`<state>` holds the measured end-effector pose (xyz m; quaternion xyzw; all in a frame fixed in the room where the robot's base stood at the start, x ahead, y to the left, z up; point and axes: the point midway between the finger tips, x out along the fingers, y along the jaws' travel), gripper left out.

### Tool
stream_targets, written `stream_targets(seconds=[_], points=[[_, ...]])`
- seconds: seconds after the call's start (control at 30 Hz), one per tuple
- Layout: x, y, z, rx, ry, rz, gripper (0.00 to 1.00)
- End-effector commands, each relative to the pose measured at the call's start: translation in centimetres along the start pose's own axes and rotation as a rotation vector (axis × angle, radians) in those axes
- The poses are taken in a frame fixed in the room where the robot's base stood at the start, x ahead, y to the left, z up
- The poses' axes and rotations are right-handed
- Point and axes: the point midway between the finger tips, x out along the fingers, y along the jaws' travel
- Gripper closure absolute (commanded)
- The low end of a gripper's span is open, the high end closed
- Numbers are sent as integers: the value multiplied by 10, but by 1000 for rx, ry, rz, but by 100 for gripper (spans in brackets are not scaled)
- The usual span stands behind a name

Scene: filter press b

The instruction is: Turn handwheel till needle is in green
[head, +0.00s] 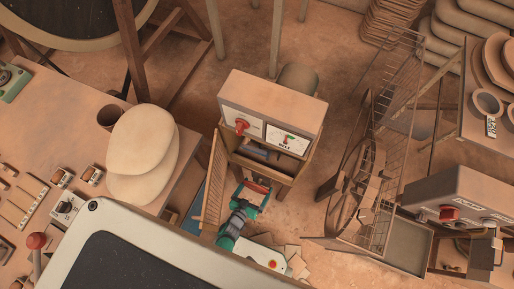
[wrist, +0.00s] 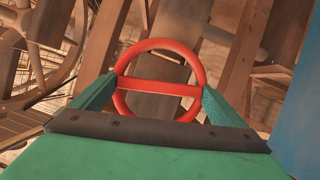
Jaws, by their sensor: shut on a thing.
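The red handwheel (wrist: 157,88), a ring with one crossbar, sits between the two green fingers of my gripper (wrist: 158,100) in the wrist view. The fingers close on its rim from left and right, and the crossbar lies nearly level. In the head view my gripper (head: 257,190) is below the open front of the press cabinet (head: 272,100), with a little red of the handwheel (head: 259,186) showing. A white gauge (head: 287,140) with red and green marks is on the cabinet's upper front. It is too small to tell where its needle points.
A red knob (head: 241,125) is on the panel left of the gauge. A slatted wooden panel (head: 214,185) stands close left of my arm. A wire rack (head: 385,140) stands to the right. A workbench (head: 60,105) with pale round slabs (head: 143,140) is at left.

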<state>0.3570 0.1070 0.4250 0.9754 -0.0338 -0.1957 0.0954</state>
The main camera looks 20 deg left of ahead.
Motion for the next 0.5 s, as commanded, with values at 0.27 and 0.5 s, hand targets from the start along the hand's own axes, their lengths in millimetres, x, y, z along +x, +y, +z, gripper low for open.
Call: stream_targets(seconds=[0.27,0.5], points=[[0,0,0,26,0,-9,29],[0,2,0,26,-1,-5,0]])
